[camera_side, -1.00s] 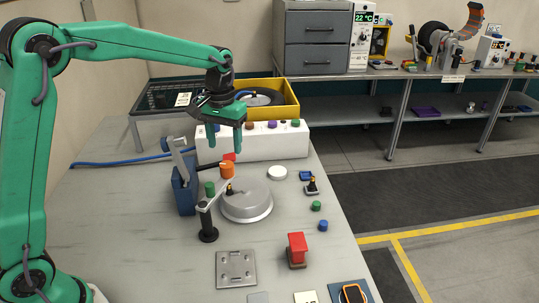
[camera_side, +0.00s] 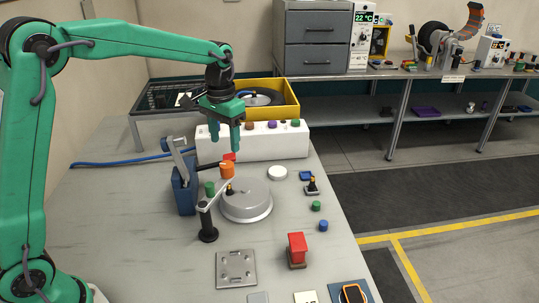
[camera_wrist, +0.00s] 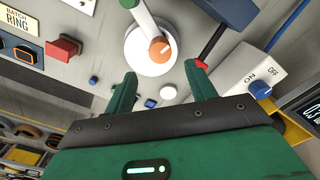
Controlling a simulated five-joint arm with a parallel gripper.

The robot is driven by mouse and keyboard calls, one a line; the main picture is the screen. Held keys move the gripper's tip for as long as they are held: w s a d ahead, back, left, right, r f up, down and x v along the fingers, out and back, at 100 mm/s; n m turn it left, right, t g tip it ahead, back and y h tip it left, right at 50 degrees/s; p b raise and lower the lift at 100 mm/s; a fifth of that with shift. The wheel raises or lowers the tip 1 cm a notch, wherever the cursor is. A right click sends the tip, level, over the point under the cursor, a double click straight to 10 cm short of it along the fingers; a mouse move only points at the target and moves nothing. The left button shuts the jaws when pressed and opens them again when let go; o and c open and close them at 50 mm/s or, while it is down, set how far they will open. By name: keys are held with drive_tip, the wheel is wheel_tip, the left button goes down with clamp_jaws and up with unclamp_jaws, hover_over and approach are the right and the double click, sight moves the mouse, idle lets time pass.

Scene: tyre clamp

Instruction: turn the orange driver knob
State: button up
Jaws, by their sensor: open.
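The orange driver knob (camera_side: 227,169) stands upright near the tip of the clamp arm (camera_side: 216,195), over the round grey disc (camera_side: 246,200). In the wrist view the knob (camera_wrist: 160,50) shows its round top with a small dark mark, above the pale disc (camera_wrist: 136,52). My gripper (camera_side: 224,148) is open and empty, pointing down, with its fingertips a little above the knob. In the wrist view its two green fingers (camera_wrist: 161,70) spread to either side of the knob's line, and the knob lies just beyond the tips. I see no contact.
A blue block (camera_side: 184,190) with a black, red-tipped lever stands left of the knob, close to my fingers. A white box with coloured knobs (camera_side: 262,146) stands behind. A red block (camera_side: 297,246) and a steel plate (camera_side: 236,269) lie nearer the front.

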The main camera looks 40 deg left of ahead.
sight(227, 164)
drive_tip(key=m, duration=0.5)
drive_tip(key=shift+f+m, duration=0.3)
drive_tip(key=shift+f, duration=0.05)
drive_tip(key=shift+f, duration=3.9)
drive_tip(key=c, duration=1)
